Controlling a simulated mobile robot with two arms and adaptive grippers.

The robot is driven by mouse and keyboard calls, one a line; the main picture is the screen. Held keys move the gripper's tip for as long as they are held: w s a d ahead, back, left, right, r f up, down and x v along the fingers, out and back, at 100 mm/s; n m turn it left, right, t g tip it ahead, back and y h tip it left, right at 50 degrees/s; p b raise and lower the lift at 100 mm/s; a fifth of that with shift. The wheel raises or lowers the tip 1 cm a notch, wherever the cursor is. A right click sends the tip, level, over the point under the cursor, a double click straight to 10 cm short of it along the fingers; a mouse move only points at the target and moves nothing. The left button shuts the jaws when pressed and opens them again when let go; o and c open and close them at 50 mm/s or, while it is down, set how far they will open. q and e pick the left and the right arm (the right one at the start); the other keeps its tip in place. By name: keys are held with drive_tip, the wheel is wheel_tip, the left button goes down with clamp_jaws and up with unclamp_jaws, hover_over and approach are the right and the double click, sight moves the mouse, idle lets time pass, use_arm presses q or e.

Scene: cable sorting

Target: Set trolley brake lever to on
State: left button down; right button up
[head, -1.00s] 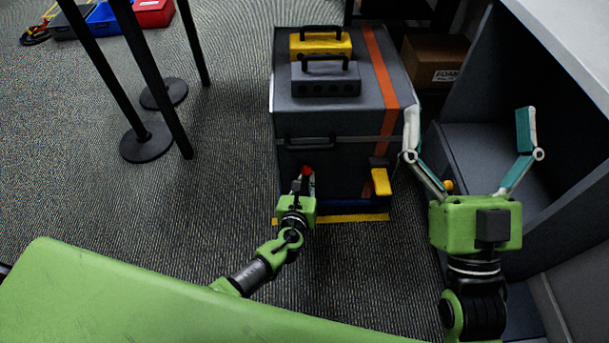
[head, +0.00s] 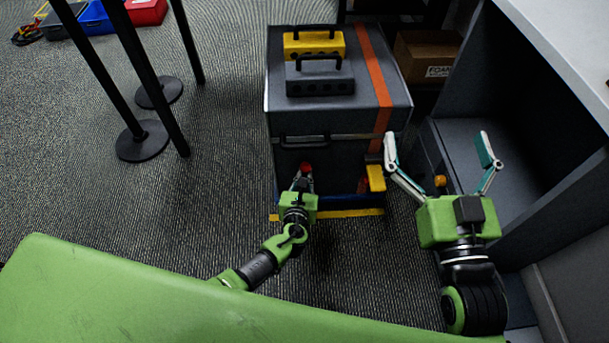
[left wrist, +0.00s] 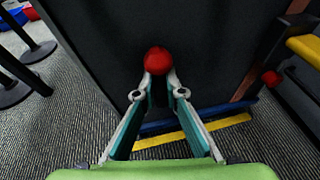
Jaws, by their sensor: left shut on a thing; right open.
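The trolley (head: 340,160) is a dark grey box with an orange stripe on a blue base, in the middle of the head view. A red knob (head: 305,168), which looks like the brake lever's end, is at its front face. My left gripper (head: 304,176) is shut on this red knob; in the left wrist view the knob (left wrist: 158,61) sits between the fingertips (left wrist: 160,84). The lever's shaft is hidden. My right gripper (head: 437,150) is open and empty, right of the trolley's front corner.
A yellow handle (head: 376,178) is at the trolley's front right. Yellow and grey cases (head: 320,78) stand on top. A dark shelf unit (head: 520,130) is close on the right. Black posts (head: 142,140) stand at left; the carpet between is clear.

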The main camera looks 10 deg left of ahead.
use_arm(q)
drive_tip(key=shift+w+r, duration=0.1)
drive_tip(key=shift+r, duration=0.05)
drive_tip(key=c, duration=2.1)
unclamp_jaws()
drive_tip(key=shift+s, duration=0.55)
drive_tip(key=v, duration=1.1)
drive_tip(key=shift+r, duration=0.1)
